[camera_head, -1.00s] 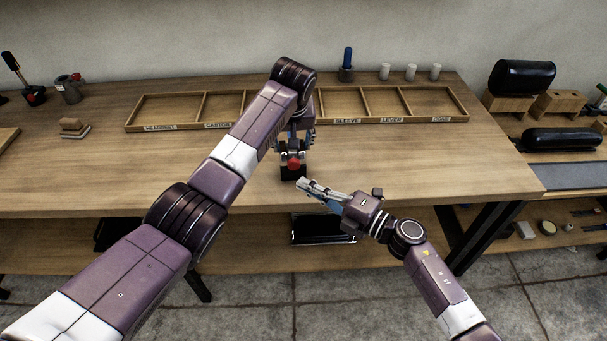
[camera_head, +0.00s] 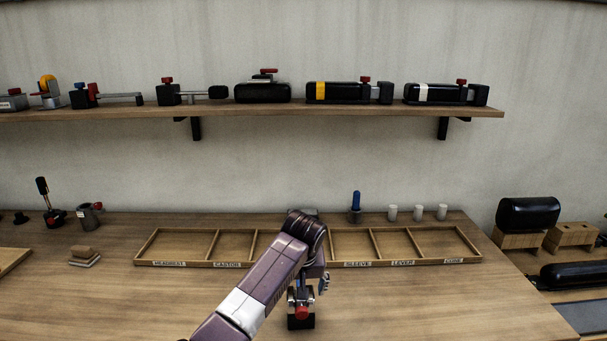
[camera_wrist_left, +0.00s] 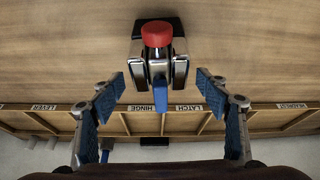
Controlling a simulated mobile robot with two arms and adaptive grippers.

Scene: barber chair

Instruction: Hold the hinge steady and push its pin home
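The hinge (camera_wrist_left: 179,73) is a metal bracket on a black base, with a red knob (camera_wrist_left: 156,35) and a blue tab (camera_wrist_left: 160,93). I cannot tell which part is its pin. In the head view the red knob (camera_head: 302,313) and black base (camera_head: 300,323) stand on the bench at the bottom middle, partly behind my left arm. My left gripper (camera_wrist_left: 159,82) is open, its blue-padded fingers on either side of the hinge with a visible gap each side. My right gripper is out of both current views.
A divided wooden tray (camera_head: 399,243) with labelled, empty-looking compartments lies just behind the hinge. A cup with a blue tool (camera_head: 355,208) and white cylinders (camera_head: 417,213) stand behind it. A wall shelf (camera_head: 250,111) holds several devices. Bench space right of the hinge is clear.

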